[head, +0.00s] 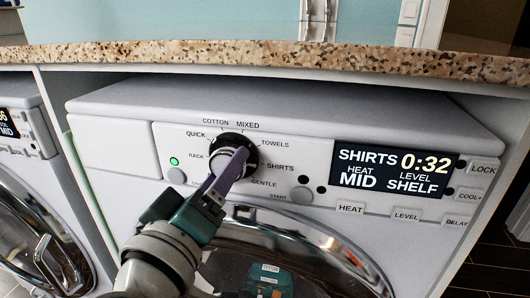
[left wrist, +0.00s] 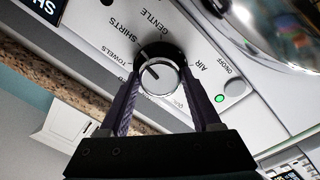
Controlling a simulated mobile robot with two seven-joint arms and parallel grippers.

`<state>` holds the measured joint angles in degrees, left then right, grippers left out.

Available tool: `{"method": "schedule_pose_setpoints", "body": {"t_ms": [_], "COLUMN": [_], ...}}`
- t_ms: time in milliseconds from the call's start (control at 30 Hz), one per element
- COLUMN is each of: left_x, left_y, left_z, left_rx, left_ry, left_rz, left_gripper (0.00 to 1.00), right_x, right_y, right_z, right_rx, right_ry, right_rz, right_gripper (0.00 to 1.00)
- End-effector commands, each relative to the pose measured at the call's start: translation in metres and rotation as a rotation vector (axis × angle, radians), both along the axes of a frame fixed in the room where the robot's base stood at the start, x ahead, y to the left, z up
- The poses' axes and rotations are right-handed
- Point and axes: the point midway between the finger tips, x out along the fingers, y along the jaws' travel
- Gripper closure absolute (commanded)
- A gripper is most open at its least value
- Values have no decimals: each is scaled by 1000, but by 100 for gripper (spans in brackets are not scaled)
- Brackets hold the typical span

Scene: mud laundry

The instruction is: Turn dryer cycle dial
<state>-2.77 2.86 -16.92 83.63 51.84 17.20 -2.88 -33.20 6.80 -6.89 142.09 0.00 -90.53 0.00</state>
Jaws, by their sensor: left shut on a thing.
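The dryer's cycle dial (head: 217,163) is a round silver knob with a black ring on the white control panel. Printed around it are RACK, QUICK, COTTON, MIXED, TOWELS, SHIRTS and GENTLE. The display (head: 398,172) reads SHIRTS 0:32, HEAT MID, LEVEL SHELF. My left gripper (head: 232,164) reaches up from below, its purple fingers at the dial and partly covering it. In the left wrist view the fingers stand on either side of the dial (left wrist: 159,76), shut on it. A short dark mark shows on the dial's face. My right gripper is not in view.
A speckled countertop (head: 290,55) overhangs the dryer. A glossy round door (head: 300,255) lies below the panel. START (head: 301,195), HEAT, LEVEL, LOCK, COOL and DELAY buttons are to the dial's right. A green-lit on/off button (head: 176,175) is close at its left. Another machine (head: 15,150) stands at left.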

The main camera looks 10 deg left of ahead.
Motion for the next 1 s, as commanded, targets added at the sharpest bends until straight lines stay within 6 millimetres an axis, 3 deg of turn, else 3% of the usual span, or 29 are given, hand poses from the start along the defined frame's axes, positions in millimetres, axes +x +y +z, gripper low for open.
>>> {"method": "schedule_pose_setpoints", "body": {"t_ms": [367,400,667,1000], "left_x": [0,0,0,-8], "left_y": [0,0,0,0], "left_z": [1,1,0,-1], "left_rx": [-5,-4,-4,-3], "left_ry": [-1,-1,0,2], "left_rz": [0,0,-1,-1], "left_gripper": [91,33,5,5], "right_x": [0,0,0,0], "right_y": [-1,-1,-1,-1], "right_z": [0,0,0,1], "right_rx": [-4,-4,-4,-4], "right_ry": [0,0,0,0], "right_rz": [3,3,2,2], "right_gripper": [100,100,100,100]}}
